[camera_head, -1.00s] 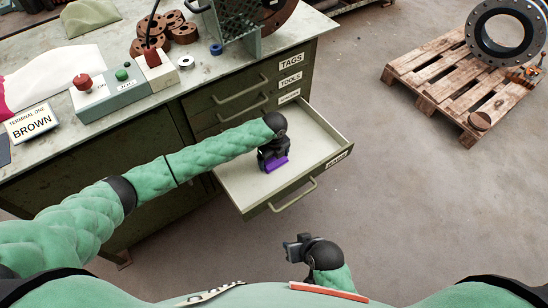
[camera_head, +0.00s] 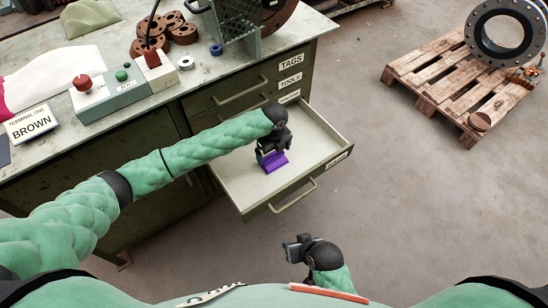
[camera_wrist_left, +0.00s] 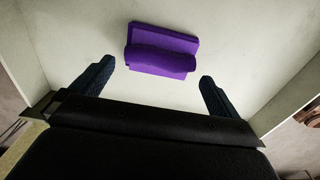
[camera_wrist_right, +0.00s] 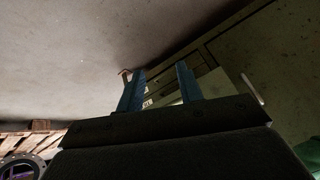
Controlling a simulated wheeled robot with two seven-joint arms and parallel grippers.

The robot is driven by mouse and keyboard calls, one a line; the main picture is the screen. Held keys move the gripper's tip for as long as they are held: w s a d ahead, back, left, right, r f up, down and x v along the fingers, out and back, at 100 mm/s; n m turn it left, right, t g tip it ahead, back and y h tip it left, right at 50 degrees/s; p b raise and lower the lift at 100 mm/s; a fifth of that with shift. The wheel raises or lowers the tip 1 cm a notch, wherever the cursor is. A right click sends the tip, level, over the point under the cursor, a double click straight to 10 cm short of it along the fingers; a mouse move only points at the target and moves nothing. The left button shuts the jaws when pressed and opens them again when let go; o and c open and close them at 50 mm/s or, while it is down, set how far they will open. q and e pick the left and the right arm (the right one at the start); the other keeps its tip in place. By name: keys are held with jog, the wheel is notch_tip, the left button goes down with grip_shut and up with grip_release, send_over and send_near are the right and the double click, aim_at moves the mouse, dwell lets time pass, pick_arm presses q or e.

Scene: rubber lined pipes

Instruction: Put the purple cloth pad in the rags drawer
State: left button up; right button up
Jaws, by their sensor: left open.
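The purple cloth pad (camera_head: 275,162) lies on the floor of the open drawer (camera_head: 231,191), the lowest of the labelled ones. The left wrist view shows the pad (camera_wrist_left: 161,50) folded, lying flat just beyond the fingertips. My left gripper (camera_head: 268,156) is over the drawer, above and beside the pad. In the left wrist view its fingers (camera_wrist_left: 157,75) are spread wide with nothing between them. My right gripper (camera_head: 288,249) is in front of the drawer, away from the pad. In the right wrist view its fingers (camera_wrist_right: 160,80) stand apart and empty. The label on the drawer front is too small to read.
The workbench (camera_head: 225,73) carries a control box (camera_head: 110,92), brown flanges (camera_head: 180,30) and a sign reading "BROWN" (camera_head: 32,122). Closed drawers labelled TAGS and TOOLS are above the open one. A wooden pallet (camera_head: 430,70) with a large flange stands right. The floor between is clear.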

aim_at(274, 158)
pick_arm(q)
notch_tip(274, 158, up, 6)
jog(key=shift+r, duration=0.75)
pick_arm(e)
jog(key=shift+s+f, duration=0.25)
jog(key=shift+f, duration=0.55)
jog(key=shift+w+r, duration=0.25)
jog(key=shift+w, duration=0.1)
